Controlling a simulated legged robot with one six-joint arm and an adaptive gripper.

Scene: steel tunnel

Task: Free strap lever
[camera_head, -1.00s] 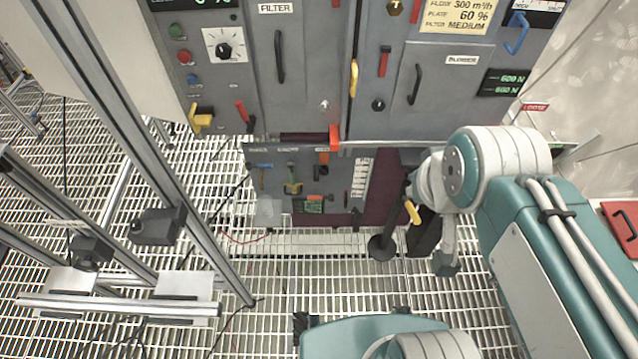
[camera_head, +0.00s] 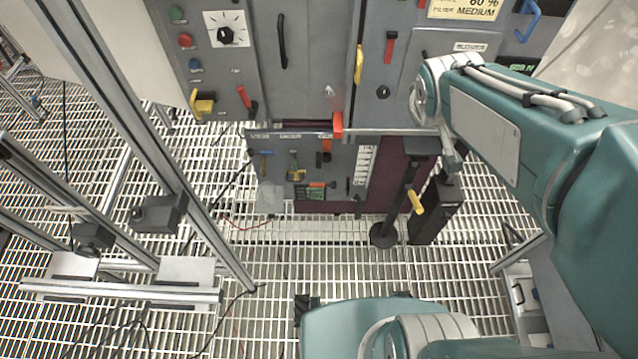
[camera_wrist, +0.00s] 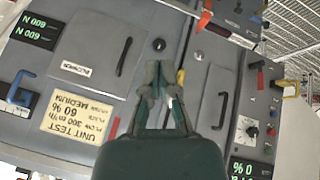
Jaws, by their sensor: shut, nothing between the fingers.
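My gripper (camera_wrist: 160,75) shows in the wrist view, its fingers together and empty, in front of the grey cabinet. In the head view my arm reaches in from the right; its gripper end is hard to make out. A grey bar or strap (camera_head: 385,132) runs across the cabinet's lower front, with an orange-red piece (camera_head: 337,125) on it. That piece also seems to show in the wrist view (camera_wrist: 204,20), above and right of my fingers. A yellow handle (camera_head: 358,65) stands on the cabinet, and a red handle (camera_head: 389,48) is right of it. I cannot tell which part is the strap lever.
A yellow lever (camera_head: 202,104) and a red lever (camera_head: 243,96) sit at the cabinet's lower left. A dark post with a yellow grip (camera_head: 416,201) stands below. Metal framing (camera_head: 150,150) rises at left. Grating floor (camera_head: 270,270) is mostly open in front.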

